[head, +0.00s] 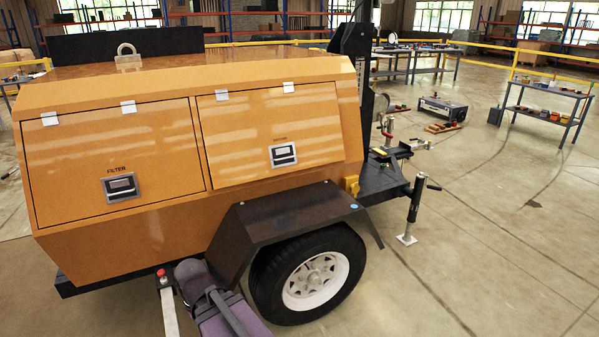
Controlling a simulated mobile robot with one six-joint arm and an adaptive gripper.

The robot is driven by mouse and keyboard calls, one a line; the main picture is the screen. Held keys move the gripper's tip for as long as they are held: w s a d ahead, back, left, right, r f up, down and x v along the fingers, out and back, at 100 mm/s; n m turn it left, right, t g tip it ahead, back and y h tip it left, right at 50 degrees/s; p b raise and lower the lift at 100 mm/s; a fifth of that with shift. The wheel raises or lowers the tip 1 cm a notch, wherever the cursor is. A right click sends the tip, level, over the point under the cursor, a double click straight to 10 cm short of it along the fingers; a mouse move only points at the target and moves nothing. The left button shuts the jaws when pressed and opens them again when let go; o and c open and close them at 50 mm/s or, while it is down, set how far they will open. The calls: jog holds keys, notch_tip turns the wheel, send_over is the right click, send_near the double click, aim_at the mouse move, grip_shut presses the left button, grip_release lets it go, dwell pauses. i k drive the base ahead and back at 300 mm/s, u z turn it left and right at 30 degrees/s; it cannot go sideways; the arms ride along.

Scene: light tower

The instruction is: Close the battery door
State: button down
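The orange light tower housing (100,240) fills the left half of the head view. Its left door (110,160) is labelled FILTER, has a recessed latch handle (121,187), and lies flush in its frame. The right door (265,118) has a similar latch handle (283,154); the label above it is too small to read. This door also looks flush and shut, with hinges along its top edge. I cannot tell from the labels which is the battery door. My gripper is not visible; a dark arm section, likely mine, shows at the bottom.
A dark fender (285,215) and wheel (308,278) stick out below the right door. A jack stand (414,212) and hitch stand to the right. A shelf table (545,105) and a grey toolbox (442,109) are farther back. The right foreground floor is clear.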

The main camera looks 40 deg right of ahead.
aim_at(256, 135)
jog(key=k, duration=1.2)
jog(key=z, duration=0.35)
jog(key=i, duration=2.05)
jog(key=u, duration=0.35)
